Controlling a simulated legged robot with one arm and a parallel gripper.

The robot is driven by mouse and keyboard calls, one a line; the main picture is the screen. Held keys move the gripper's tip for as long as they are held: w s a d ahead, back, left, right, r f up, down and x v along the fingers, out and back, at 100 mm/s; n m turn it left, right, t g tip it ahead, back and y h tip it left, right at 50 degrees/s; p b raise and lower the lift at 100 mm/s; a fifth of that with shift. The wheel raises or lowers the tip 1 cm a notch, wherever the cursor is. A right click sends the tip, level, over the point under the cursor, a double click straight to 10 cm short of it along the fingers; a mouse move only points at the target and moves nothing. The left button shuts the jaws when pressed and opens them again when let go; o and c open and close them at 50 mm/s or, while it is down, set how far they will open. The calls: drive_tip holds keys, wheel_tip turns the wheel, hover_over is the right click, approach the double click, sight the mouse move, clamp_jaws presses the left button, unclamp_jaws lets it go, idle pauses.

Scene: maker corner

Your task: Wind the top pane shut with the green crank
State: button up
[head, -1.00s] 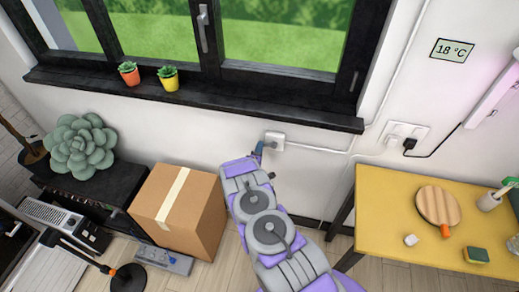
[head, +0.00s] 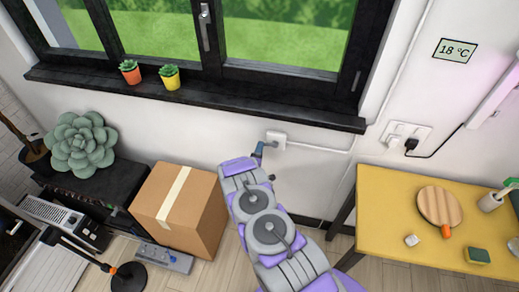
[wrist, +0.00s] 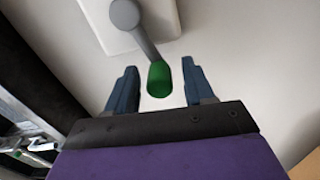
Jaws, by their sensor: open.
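The green crank handle (wrist: 158,80) shows in the wrist view, on a grey crank arm (wrist: 144,38) that comes from a white wall box (wrist: 108,22). My gripper (wrist: 159,66) is open, with one blue-grey finger on each side of the handle and a gap visible on both sides. In the head view the wall box (head: 277,139) sits under the window sill, and my gripper (head: 259,150) is at its left. The green handle cannot be made out there. The window (head: 280,45) shows only its lower part; the top pane is out of view.
The black sill (head: 210,103) runs above my gripper and carries two potted succulents (head: 150,75). A cardboard box (head: 180,208) stands left of my arm. A yellow table (head: 385,220) stands at the right. A cable conduit (head: 318,149) runs right from the wall box.

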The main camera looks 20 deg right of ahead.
drive_tip(key=v, duration=1.6)
drive_tip(key=shift+a+p, duration=0.2)
drive_tip(key=shift+p, duration=0.2)
drive_tip(key=shift+f, duration=0.15)
drive_tip(key=shift+c, duration=0.4)
